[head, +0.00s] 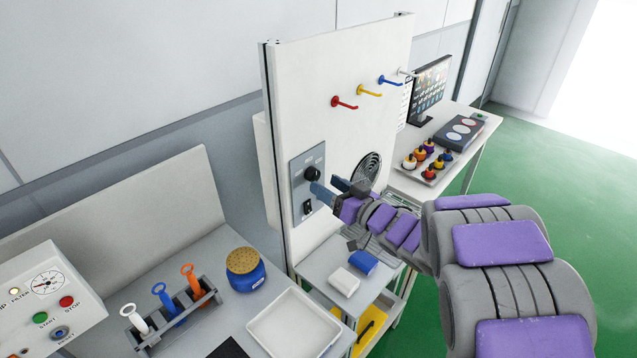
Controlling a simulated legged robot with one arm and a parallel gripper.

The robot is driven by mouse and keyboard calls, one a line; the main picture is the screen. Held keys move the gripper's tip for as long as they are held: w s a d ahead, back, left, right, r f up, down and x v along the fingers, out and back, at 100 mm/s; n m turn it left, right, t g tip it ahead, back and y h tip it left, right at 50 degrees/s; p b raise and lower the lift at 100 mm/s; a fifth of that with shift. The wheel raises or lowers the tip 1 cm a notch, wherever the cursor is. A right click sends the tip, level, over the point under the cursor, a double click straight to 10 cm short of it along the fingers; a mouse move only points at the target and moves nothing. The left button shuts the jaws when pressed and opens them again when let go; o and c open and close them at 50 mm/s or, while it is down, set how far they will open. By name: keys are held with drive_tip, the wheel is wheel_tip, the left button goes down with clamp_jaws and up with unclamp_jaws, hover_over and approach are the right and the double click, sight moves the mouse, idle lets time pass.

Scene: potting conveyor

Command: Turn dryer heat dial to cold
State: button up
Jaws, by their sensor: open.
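The dryer's control plate (298,191) is a grey-blue panel on the tall white upright board (345,105). A round black dial (314,174) sits on its upper part, and its pointer setting is too small to read. A dark switch (307,208) is below the dial. A round dark vent grille (367,167) is to the right on the same board. My gripper (318,192) is open, with its blue-grey fingers pointing left at the plate just below the dial. It appears empty. I cannot tell whether a fingertip touches the plate or dial.
Red (344,103), yellow (368,91) and blue (391,81) hooks stick out above my gripper. Below, a small table (325,262) holds a white block and a blue roll. At left are a tool rack (180,320), a blue jar (245,272) and a white tray (293,324).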

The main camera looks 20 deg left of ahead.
sight(316, 178)
drive_tip(key=shift+b+x, duration=0.3)
drive_tip(key=shift+x, duration=1.75)
drive_tip(key=c, duration=1.1)
